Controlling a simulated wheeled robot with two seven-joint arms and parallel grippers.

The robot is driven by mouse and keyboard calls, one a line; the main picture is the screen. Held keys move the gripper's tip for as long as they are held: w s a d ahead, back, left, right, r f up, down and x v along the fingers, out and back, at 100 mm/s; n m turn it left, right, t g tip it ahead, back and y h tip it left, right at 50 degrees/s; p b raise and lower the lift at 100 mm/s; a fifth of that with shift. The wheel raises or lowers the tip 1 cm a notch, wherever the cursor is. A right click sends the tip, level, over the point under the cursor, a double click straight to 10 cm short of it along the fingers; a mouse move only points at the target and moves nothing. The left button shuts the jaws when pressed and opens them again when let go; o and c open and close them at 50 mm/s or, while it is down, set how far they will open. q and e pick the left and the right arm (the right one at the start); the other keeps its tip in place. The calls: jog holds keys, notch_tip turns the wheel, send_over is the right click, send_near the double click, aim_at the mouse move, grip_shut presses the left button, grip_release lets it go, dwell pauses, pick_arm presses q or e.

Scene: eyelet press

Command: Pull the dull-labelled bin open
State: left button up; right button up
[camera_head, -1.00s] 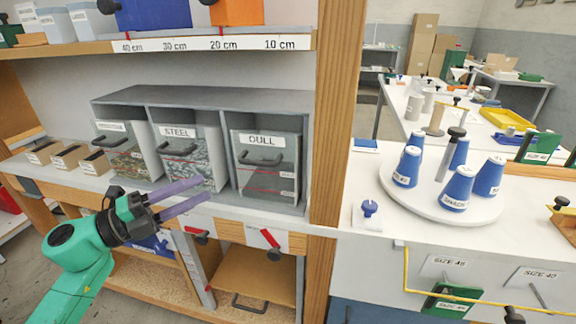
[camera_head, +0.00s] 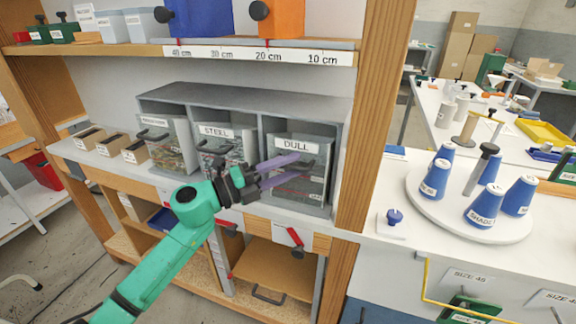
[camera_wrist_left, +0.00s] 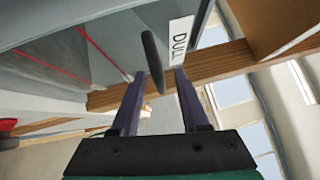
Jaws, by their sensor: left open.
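The dull-labelled bin (camera_head: 314,192) is the right one of three clear-fronted bins in a grey rack, and it looks closed. Its white DULL label (camera_head: 297,145) also shows in the left wrist view (camera_wrist_left: 181,38). My left gripper (camera_head: 298,165) is in front of this bin, its purple fingers open and pointing at it. In the left wrist view, the dark bar handle (camera_wrist_left: 152,62) of the bin appears in the gap between the two fingertips (camera_wrist_left: 160,76). I cannot tell whether either finger touches it. My right gripper is out of view.
The steel-labelled bin (camera_head: 211,151) stands just left, beside another bin (camera_head: 172,148). A wooden post (camera_head: 376,120) rises close to the right of the rack (camera_head: 240,98). Small open boxes (camera_head: 134,152) sit at left. A turntable with blue cones (camera_head: 485,195) is at right.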

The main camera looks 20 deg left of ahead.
pick_arm(q)
grip_shut()
dwell(1.3)
